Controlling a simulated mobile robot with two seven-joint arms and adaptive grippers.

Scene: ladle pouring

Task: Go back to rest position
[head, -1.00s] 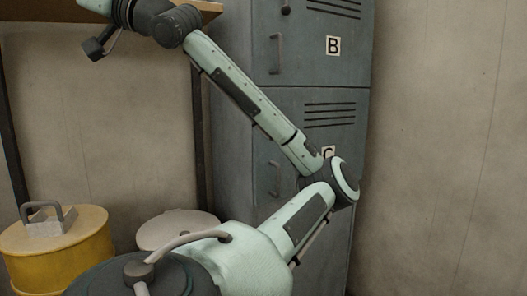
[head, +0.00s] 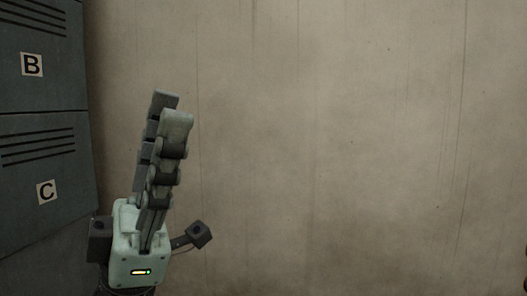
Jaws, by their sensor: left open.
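My left gripper (head: 170,107) is at the lower left of the head view, pointing up, in front of the bare wall. Its two fingers stand nearly one behind the other from this angle, with a small gap between the tips. It is open and I see nothing between its fingers. My right gripper does not show.
A grey-blue locker (head: 45,155) with doors marked B and C stands at the left edge, close to the left gripper. A plain stained wall (head: 350,140) fills the rest of the view.

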